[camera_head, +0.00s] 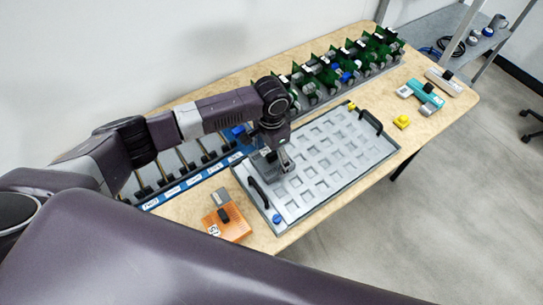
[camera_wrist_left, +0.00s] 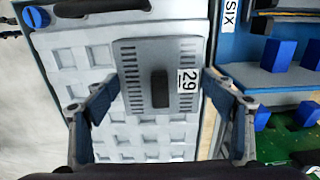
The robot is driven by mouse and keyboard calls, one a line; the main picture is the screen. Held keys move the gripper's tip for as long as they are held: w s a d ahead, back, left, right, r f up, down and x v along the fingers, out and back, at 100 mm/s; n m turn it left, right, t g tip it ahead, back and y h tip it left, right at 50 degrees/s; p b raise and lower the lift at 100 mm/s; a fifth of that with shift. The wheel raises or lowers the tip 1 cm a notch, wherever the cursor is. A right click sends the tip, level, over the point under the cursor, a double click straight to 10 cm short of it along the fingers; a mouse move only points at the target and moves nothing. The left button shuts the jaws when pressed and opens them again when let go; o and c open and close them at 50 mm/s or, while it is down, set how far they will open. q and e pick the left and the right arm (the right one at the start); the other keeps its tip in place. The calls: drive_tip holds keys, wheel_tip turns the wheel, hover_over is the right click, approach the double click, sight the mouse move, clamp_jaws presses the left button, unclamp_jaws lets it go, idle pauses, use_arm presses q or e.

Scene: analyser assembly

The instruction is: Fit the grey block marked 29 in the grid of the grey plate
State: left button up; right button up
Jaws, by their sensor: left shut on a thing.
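The grey plate (camera_head: 348,150) lies on the table with a grid of square recesses and a black handle at each end. My left gripper (camera_head: 279,165) is over the plate's near left part, beside the wall-side edge. In the left wrist view, the gripper (camera_wrist_left: 162,95) is shut on the grey block marked 29 (camera_wrist_left: 140,88), one finger at each side. The block has slotted vents, a dark knob and a white label. It overlaps the plate (camera_wrist_left: 70,30) in that view. I cannot tell whether it touches the plate. My right gripper is in neither view.
An orange block (camera_head: 232,226) lies left of the plate. A blue labelled rack (camera_head: 175,190) and a row of green boards (camera_head: 335,70) run along the wall side. A yellow piece (camera_head: 402,122), a teal block (camera_head: 421,95) and a light block (camera_head: 444,82) lie at the far end.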

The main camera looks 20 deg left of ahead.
sight(272, 154)
use_arm(q)
drive_tip(key=shift+f, duration=0.15)
drive_tip(key=o, duration=1.4)
drive_tip(key=shift+o, duration=0.3)
drive_tip(key=shift+r+p, duration=0.2)
drive_tip(key=shift+p, duration=0.35)
drive_tip(key=shift+r+p, duration=1.85)
drive_tip(key=shift+p, duration=0.45)
idle(0.4)
